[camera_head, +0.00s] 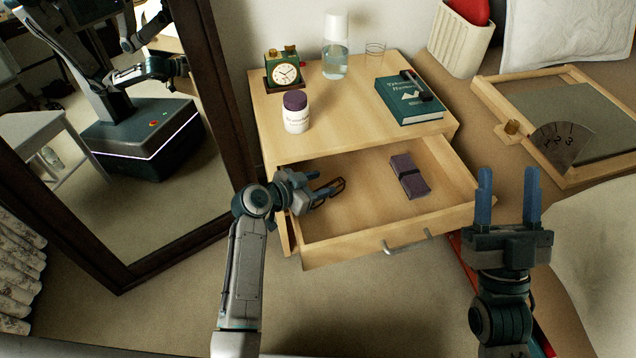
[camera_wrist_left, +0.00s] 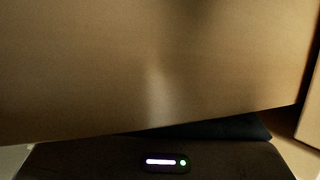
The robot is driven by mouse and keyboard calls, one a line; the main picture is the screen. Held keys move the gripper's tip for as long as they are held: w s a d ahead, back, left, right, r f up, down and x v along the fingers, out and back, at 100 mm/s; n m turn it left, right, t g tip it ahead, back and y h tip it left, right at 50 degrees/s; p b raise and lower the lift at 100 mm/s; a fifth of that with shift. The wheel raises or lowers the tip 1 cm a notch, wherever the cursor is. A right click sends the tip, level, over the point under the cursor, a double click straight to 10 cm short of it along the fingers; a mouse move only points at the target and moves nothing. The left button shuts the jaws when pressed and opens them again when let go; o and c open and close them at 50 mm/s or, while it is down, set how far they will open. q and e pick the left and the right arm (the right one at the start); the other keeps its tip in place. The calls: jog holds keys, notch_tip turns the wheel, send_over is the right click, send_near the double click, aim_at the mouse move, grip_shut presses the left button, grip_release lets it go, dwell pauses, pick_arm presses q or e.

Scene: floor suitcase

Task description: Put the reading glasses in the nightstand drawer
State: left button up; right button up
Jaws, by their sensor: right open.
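The nightstand drawer (camera_head: 350,250) is pulled open, with a dark purple folded item (camera_head: 404,166) lying inside. My left gripper (camera_head: 326,190) reaches over the drawer's left side, its fingers low within the opening. A thin dark looped shape (camera_head: 338,187) shows at its fingertips. It looks like the reading glasses, but I cannot tell whether it is gripped or lies on the drawer floor. The left wrist view shows a plain brown surface and no glasses. My right gripper (camera_head: 508,195) is open and empty, fingers up, to the right of the drawer front.
A framed mirror (camera_head: 170,240) stands left. A bed is right.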

jog(key=shift+f, duration=0.15)
pick_arm(q)
jog(key=shift+r, duration=0.15)
jog(key=shift+s+a+r+p, duration=0.45)
jog(key=shift+a+r+p, duration=0.15)
jog(key=shift+r, duration=0.15)
jog(key=s+a+r+n+t+y+p, duration=0.1)
jog(key=s+a+r+n+t+y, duration=0.25)
jog(key=s+a, duration=0.35)
jog(key=s+a+r+n+t+y, duration=0.25)
jog(key=s+a+n, duration=0.2)
jog(key=a, duration=0.55)
jog(key=s+a+r+n+t+y, duration=0.1)
jog(key=s+a+r+t+y, duration=0.2)
jog(key=s+r, duration=0.4)
notch_tip(320, 180, up, 3)
jog(key=shift+s+f+n+t, duration=0.2)
jog(key=shift+s+n+t, duration=0.2)
jog(key=shift+t, duration=0.4)
pick_arm(e)
notch_tip(320, 180, down, 12)
jog(key=w+m+g+h, duration=0.1)
jog(key=w+g, duration=0.1)
jog(key=g, duration=0.5)
jog(key=shift+r+m+g, duration=0.25)
jog(key=shift+m+g, duration=0.05)
